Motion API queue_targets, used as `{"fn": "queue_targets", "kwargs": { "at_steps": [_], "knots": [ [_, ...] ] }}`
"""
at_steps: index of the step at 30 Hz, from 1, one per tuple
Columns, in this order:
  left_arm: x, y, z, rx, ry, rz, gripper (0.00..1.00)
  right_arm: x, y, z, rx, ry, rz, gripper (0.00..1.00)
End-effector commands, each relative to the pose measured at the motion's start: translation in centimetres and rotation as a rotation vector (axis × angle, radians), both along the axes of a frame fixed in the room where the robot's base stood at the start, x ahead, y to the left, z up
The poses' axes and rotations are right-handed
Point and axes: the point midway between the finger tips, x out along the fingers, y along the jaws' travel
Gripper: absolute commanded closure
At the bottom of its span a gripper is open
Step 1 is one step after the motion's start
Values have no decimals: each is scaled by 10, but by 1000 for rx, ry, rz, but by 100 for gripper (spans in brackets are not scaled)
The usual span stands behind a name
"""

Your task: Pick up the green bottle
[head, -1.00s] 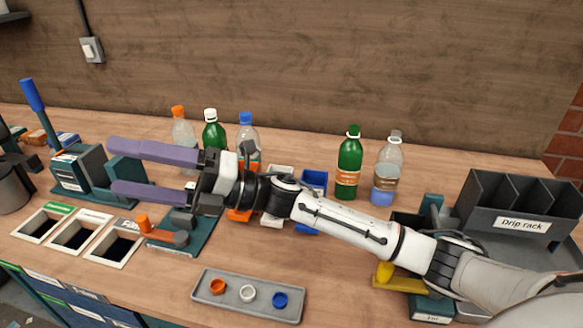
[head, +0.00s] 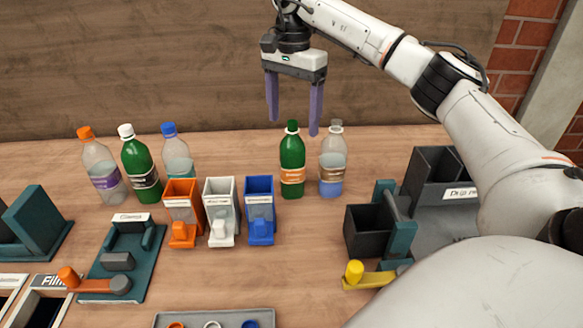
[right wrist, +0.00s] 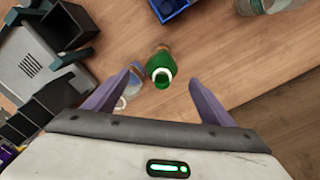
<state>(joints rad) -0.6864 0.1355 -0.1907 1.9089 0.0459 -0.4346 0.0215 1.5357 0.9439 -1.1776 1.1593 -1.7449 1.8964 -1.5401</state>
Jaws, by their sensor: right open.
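A green bottle (head: 292,165) with a green cap and an orange label stands upright on the bench. Another green bottle (head: 141,168), with a white cap and a dark label, stands farther left. My right gripper (head: 293,125) is open and empty, fingers pointing down above the green-capped bottle. In the right wrist view that bottle (right wrist: 160,66) shows from above, between and just beyond the two open fingers (right wrist: 163,78). I cannot tell whether the fingers are level with its cap. My left gripper is not in view.
A clear bottle (head: 332,165) with blue at its base stands close right of the green-capped bottle. Orange (head: 183,205), white (head: 220,208) and blue (head: 260,205) bins stand front left. A dark bin (head: 369,230) stands front right. Bare bench lies in front.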

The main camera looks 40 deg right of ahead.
Motion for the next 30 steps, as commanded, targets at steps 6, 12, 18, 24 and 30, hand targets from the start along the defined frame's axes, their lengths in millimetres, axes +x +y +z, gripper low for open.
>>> {"fn": "queue_targets", "kwargs": {
  "at_steps": [6, 12, 18, 24, 30],
  "knots": [
    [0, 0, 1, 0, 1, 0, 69, 0, 1, -33, 1, 3, 1, 24],
    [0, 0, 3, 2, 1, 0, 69, 1, 1, -48, 2, 2, 1, 24],
    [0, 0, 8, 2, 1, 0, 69, 3, 0, -79, 2, 3, 1, 24],
    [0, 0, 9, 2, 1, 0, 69, 3, 1, -92, 2, -1, 1, 24],
    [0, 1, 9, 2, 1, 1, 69, 4, 1, -92, 2, -1, 1, 27]
  ]
}}
